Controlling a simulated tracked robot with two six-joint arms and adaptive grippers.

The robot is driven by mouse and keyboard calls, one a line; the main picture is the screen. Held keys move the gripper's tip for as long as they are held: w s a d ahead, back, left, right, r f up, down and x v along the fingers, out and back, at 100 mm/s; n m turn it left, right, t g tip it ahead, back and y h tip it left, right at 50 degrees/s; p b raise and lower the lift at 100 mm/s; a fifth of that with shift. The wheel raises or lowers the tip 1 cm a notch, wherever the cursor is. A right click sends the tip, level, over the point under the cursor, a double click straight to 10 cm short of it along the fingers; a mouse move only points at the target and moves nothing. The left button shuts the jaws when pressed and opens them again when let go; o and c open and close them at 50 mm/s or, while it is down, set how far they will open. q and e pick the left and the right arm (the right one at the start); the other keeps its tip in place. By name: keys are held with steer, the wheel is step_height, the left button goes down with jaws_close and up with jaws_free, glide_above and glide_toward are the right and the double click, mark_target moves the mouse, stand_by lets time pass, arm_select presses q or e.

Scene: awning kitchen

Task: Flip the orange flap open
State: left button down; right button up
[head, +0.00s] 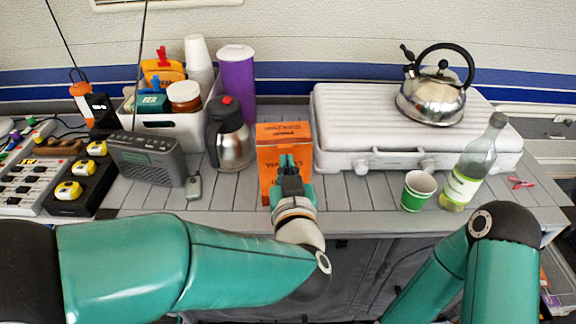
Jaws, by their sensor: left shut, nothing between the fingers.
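An orange box (284,136) stands upright on the grey slatted table, with dark lettering on its front and top. Its upper face looks closed, though I cannot tell exactly how the flap sits. My left gripper (288,163) is in front of the box, shut and empty, with its fingertips over the box's front face. I cannot tell whether they touch it. The gripper hides the middle and lower part of the box's front. My right arm comes in at the lower right, and its gripper is not in view.
A steel jug (231,142) and a purple tumbler (237,80) stand left of the box. A white stove case (350,130) with a kettle (433,98) is close on its right. A green cup (417,191) and a bottle (470,173) stand near the front edge. A grey radio (147,158) is further left.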

mark_target(286, 146)
arm_select(q)
steer(key=shift+w, duration=0.15)
steer(key=shift+w+a, duration=0.1)
steer(key=shift+w, duration=0.9)
steer(key=shift+r, duration=0.1)
steer(key=shift+r+p, duration=1.45)
steer(key=shift+p, duration=0.05)
steer(key=shift+w+a+r+p, duration=0.1)
steer(key=shift+w+r+p, duration=0.45)
steer(key=shift+w, duration=0.2)
steer(key=shift+w+a+r+p, duration=0.1)
steer(key=shift+w+r+p, duration=0.45)
steer(key=shift+w, duration=0.3)
